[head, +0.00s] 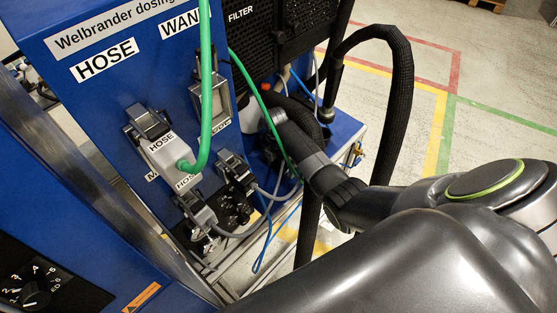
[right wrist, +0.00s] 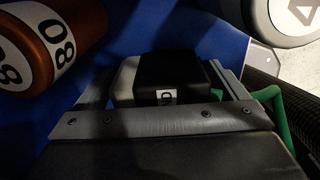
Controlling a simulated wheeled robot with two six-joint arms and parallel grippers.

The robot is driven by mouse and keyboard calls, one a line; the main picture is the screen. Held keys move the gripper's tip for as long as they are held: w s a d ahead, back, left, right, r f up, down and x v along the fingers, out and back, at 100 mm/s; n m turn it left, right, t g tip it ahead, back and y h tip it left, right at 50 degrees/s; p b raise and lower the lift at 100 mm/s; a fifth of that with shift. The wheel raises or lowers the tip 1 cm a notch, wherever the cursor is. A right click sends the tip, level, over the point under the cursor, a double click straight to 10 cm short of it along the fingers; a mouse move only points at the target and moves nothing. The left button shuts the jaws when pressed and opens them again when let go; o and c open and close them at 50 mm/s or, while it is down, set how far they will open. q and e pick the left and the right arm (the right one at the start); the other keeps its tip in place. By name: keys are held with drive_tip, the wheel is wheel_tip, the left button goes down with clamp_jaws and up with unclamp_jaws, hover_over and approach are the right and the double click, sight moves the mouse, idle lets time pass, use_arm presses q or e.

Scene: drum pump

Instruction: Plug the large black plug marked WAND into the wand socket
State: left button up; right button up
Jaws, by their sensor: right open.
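The black WAND plug (right wrist: 170,72) shows in the right wrist view, its white label partly cut off. My right gripper (right wrist: 163,82) is open, with its fingers on either side of the plug; contact cannot be told. In the head view the plug is not clearly visible, and my right arm reaches in from the right to beside the blue machine. The wand socket (head: 220,104) is a rectangular metal-framed opening below the WAND sign (head: 184,22), with a clamp lever at its top. No plug shows in it. My left gripper is not in view.
A grey HOSE plug (head: 170,160) with a green cable sits in the socket left of the wand socket. The cable rises in front of the wand socket. Smaller connectors (head: 235,172) sit below. An orange cylinder (right wrist: 40,45) and a grey one (right wrist: 297,20) flank the plug.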

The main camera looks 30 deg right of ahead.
drive_tip(key=shift+f+b, duration=0.15)
drive_tip(key=shift+b, duration=0.3)
drive_tip(key=r, duration=0.3)
drive_tip(key=r+b, duration=0.1)
drive_tip(key=r, duration=0.2)
drive_tip(key=r+b, duration=0.1)
drive_tip(key=r, duration=0.3)
drive_tip(key=shift+w+a+r, duration=0.1)
drive_tip(key=shift+a, duration=0.25)
drive_tip(key=shift+r+p, duration=0.4)
drive_tip(key=shift+r, duration=0.7)
drive_tip(key=shift+f, duration=0.1)
